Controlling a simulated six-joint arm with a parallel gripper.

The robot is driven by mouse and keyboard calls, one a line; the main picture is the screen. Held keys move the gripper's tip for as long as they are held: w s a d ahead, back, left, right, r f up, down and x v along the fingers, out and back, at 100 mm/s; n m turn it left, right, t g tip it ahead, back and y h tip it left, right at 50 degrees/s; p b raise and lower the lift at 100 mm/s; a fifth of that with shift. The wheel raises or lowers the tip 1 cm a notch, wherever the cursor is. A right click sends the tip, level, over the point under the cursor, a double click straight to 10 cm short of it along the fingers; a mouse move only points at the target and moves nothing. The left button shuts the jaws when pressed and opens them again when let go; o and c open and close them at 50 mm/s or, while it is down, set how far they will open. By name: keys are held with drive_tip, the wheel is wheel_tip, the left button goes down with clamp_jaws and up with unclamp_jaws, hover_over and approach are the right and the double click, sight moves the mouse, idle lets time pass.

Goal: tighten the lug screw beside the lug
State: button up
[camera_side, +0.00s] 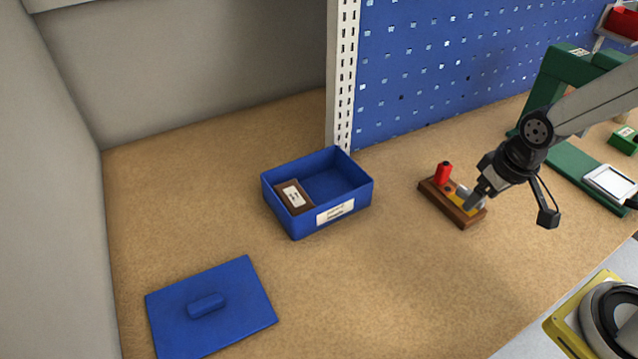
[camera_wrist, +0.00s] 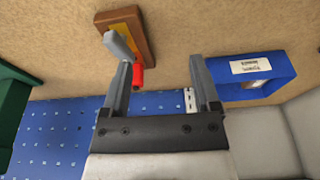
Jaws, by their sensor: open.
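A brown wooden block (camera_side: 438,202) with a yellow plate (camera_side: 459,203) stands on the bench at the right. A red upright cylinder (camera_side: 443,173) stands at its back left end. My gripper (camera_side: 477,195) is over the block's right end, tilted down. In the wrist view my gripper (camera_wrist: 161,62) is open, its two fingers wide apart. A grey rounded piece (camera_wrist: 118,43), perhaps the lug, lies across the plate near the left finger. The red cylinder (camera_wrist: 137,77) shows just beside that finger. I cannot make out a separate lug screw.
An open blue box (camera_side: 335,211) holding a brown labelled block (camera_side: 293,196) stands left of the wooden block. Its blue lid (camera_side: 240,290) lies at the front left. A blue pegboard (camera_side: 430,70) rises behind. A green frame (camera_side: 565,165) stands at the right.

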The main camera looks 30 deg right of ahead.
drive_tip(key=shift+c, duration=0.5)
drive_tip(key=w+d+g, duration=0.1)
drive_tip(key=d, duration=0.1)
drive_tip(key=w+d+f+n, duration=0.1)
drive_tip(key=w+d, duration=0.1)
drive_tip(key=d, duration=0.1)
drive_tip(key=w+d+n+g, duration=0.1)
drive_tip(key=d, duration=0.1)
drive_tip(key=shift+w+d+f+g, duration=0.15)
drive_tip(key=shift+w+d+g, duration=0.05)
drive_tip(key=shift+g, duration=0.1)
drive_tip(key=shift+f, duration=0.15)
drive_tip(key=shift+f, duration=3.75)
